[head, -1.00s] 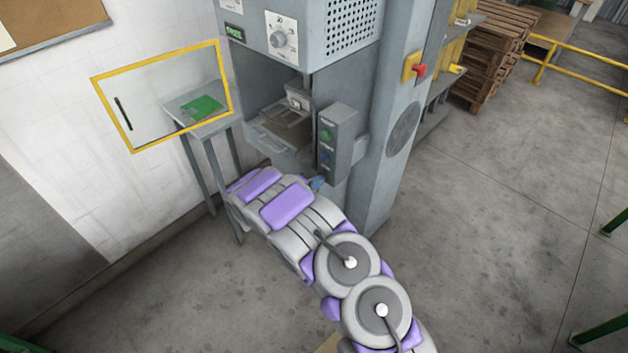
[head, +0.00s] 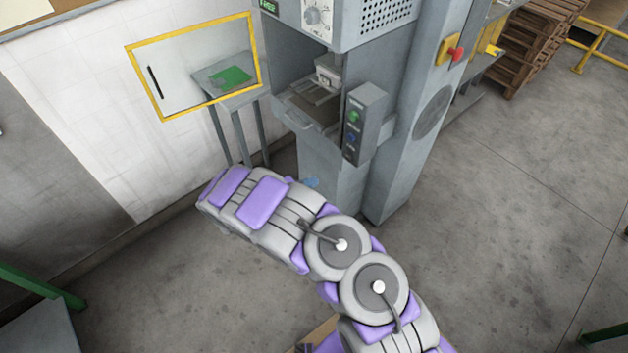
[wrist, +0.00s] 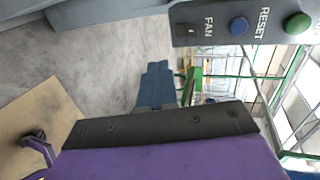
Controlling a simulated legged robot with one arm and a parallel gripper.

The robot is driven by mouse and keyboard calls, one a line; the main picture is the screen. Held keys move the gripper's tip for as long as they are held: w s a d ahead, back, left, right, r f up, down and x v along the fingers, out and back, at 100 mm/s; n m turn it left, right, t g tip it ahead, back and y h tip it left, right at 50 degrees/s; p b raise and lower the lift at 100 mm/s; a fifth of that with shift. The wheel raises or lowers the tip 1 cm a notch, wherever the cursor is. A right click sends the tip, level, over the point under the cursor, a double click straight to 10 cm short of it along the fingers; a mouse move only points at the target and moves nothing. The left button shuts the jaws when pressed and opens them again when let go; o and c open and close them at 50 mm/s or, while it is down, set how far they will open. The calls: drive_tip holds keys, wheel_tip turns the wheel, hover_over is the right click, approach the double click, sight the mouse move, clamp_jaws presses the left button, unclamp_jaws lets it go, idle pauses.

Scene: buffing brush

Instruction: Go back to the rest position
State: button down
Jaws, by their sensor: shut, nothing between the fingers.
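My gripper (wrist: 156,84) shows in the wrist view as blue fingers closed together, with nothing visible between them. In the head view only a small blue tip of my gripper (head: 311,182) shows past my arm, low beside the machine's base. The rest of it is hidden behind my purple and grey arm. The grey machine (head: 430,130) stands just behind, with its open bay above my gripper. Its control box (head: 365,122) has a green and a blue button. In the wrist view the control box (wrist: 222,30) shows the words FAN and RESET, apart from the fingers.
A yellow-framed clear panel (head: 160,118) stands open left of the bay. Behind it is a small grey table (head: 205,78) with a green item (head: 231,76). Wooden pallets (head: 527,45) stand at back right. Open concrete floor (head: 500,240) lies to the right.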

drive_tip(key=s+d+r+m+g+h, duration=0.2)
drive_tip(key=s+d+r+m+g, duration=0.15)
drive_tip(key=d+r+m, duration=0.65)
drive_tip(key=s+d+r+m+g+y+b, duration=0.1)
drive_tip(key=s+d+r+m+g+y, duration=0.1)
drive_tip(key=s+d+r+m+g, duration=0.8)
drive_tip(key=s+a+r+m+t+y+b, duration=0.1)
drive_tip(key=s+r+m+y, duration=0.1)
drive_tip(key=s+m, duration=0.45)
drive_tip(key=s+r+m+t+y, duration=0.1)
drive_tip(key=s+r+m+y, duration=0.15)
drive_tip(key=s+m, duration=0.4)
drive_tip(key=s+a+m+t+y+b, duration=0.1)
drive_tip(key=s+a+m+y, duration=0.6)
drive_tip(key=s, duration=0.9)
drive_tip(key=a+m, duration=0.3)
drive_tip(key=shift+s+r, duration=0.15)
drive_tip(key=shift+r, duration=0.2)
drive_tip(key=c, duration=1.9)
unclamp_jaws()
